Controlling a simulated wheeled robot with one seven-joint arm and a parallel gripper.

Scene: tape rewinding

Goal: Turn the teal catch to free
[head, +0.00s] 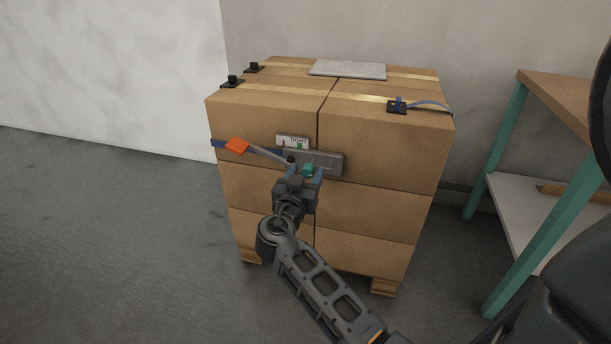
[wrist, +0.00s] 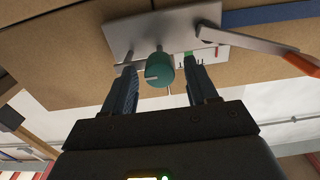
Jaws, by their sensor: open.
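The teal catch (head: 308,169) is a small round knob on a grey metal plate (head: 328,161) fixed to the front of the box stack. In the wrist view the catch (wrist: 159,70) shows a pale line across its face, and the plate (wrist: 140,33) lies behind it. My gripper (head: 305,176) is at the plate. In the wrist view my gripper (wrist: 163,84) is open, with one blue finger on each side of the catch and visible gaps between. A lever with an orange grip (head: 237,146) extends left from the plate. A label reading TIGHT (head: 293,142) sits above.
The cardboard boxes (head: 380,150) stand on a pallet, with tape straps, black clips and a grey slab (head: 347,69) on top. A teal-legged table (head: 505,140) stands at the right. The floor at the left (head: 110,230) is clear.

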